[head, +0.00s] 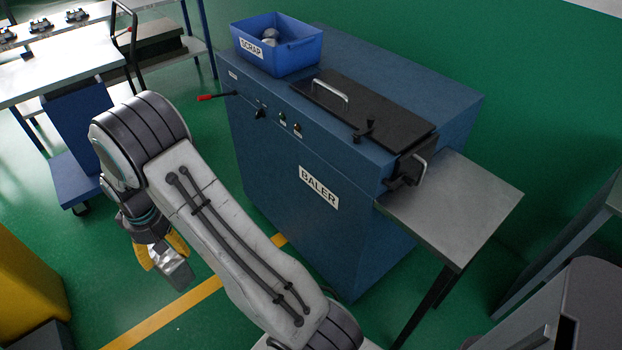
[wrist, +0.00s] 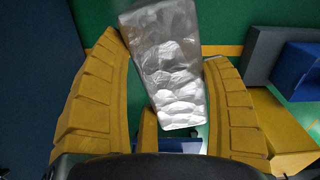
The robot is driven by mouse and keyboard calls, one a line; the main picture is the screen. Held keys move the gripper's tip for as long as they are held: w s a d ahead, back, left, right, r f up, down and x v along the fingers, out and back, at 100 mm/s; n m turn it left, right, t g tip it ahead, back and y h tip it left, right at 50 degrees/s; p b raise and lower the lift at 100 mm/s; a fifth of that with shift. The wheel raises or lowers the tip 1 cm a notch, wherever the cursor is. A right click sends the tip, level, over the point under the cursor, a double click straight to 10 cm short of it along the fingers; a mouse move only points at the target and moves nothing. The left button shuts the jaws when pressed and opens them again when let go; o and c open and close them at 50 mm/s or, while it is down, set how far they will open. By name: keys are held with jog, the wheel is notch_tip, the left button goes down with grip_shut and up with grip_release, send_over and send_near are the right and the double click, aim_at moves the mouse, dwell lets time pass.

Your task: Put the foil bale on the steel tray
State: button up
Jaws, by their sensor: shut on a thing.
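The foil bale (wrist: 168,65) is a crinkled silver block, tilted between the yellow fingers of my gripper (wrist: 163,50) in the wrist view. My gripper is shut on it, and its far end sticks out past the fingertips. In the head view my gripper (head: 160,254) hangs at the lower left, above the green floor, with the bale (head: 178,273) at its tips. My arm hides part of the gripper. I cannot surely make out the steel tray. A flat grey metal shelf (head: 455,205) stands at the baler's right end.
The blue baler (head: 300,150) fills the middle, its black lid (head: 365,105) down. A blue scrap bin (head: 277,45) with silver pieces sits on top. A pale bench (head: 60,70) and a blue cart (head: 75,135) stand left. A yellow box (head: 25,290) is at lower left.

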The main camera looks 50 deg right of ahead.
jog(key=s+d+r+m, duration=0.6)
jog(key=s+d+m, duration=0.1)
jog(key=s+d, duration=0.9)
jog(key=s+d+r+m, duration=0.6)
jog(key=s+d, duration=1)
jog(key=s, duration=0.4)
jog(key=s+d+r+m, duration=0.6)
jog(key=s+d+m, duration=0.1)
jog(key=s+d, duration=0.9)
jog(key=shift+s+d+r+m+p, duration=0.2)
jog(key=shift+s+d+m+p, duration=0.2)
jog(key=shift+s, duration=0.6)
